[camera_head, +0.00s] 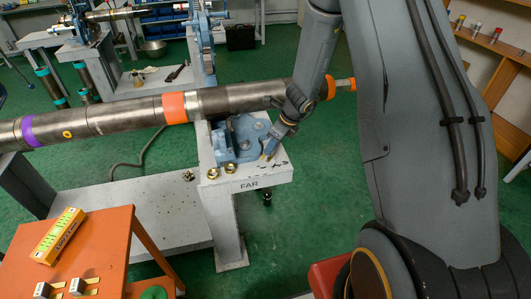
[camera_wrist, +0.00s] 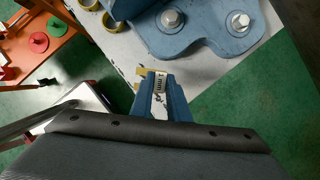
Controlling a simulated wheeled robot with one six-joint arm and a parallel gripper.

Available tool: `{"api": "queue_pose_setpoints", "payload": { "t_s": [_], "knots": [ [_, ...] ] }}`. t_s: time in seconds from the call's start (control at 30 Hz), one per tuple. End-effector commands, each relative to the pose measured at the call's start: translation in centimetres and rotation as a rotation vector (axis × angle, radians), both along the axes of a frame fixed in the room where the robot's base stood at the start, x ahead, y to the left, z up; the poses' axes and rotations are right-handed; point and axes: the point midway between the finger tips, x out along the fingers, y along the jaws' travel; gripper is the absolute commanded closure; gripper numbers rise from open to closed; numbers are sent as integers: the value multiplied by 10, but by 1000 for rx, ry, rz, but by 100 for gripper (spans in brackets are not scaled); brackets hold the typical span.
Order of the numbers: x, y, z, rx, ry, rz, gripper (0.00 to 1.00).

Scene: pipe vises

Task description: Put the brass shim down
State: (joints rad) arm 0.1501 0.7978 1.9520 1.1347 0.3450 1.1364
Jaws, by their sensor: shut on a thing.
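My gripper (camera_head: 270,149) is low over the light stand top marked FAR (camera_head: 240,183), beside the blue vise base (camera_head: 245,133). In the wrist view my gripper (camera_wrist: 161,84) has its blue fingers close together on the brass shim (camera_wrist: 142,72). A brass edge shows to the left of the fingertips, and a pale piece with dark marks shows between them. In the head view only a small brass-coloured bit of the shim (camera_head: 263,157) shows at the fingertips. I cannot tell whether the shim touches the stand top.
Two brass rings (camera_head: 213,173) sit at the stand's left edge. A long pipe (camera_head: 110,114) with coloured bands runs above the stand. Bolts (camera_wrist: 172,18) hold the vise base. An orange table (camera_head: 105,245) with a yellow box (camera_head: 60,236) stands front left. Dark scraps lie on the stand's right.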

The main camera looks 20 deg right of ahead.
Motion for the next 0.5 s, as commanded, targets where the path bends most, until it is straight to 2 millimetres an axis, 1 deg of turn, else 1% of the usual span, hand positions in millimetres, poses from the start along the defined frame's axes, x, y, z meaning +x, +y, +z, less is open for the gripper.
{"api": "queue_pose_setpoints", "payload": {
  "t_s": [0.17, 0.33, 0.4, 0.5],
  "knots": [
    [0, 0, -16, 1, 1, 0, 100],
    [0, 0, -39, 2, 2, 1, 100],
    [0, 0, -44, 1, -1, 2, 100],
    [0, 0, -46, 1, -1, 2, 100]
  ]
}}
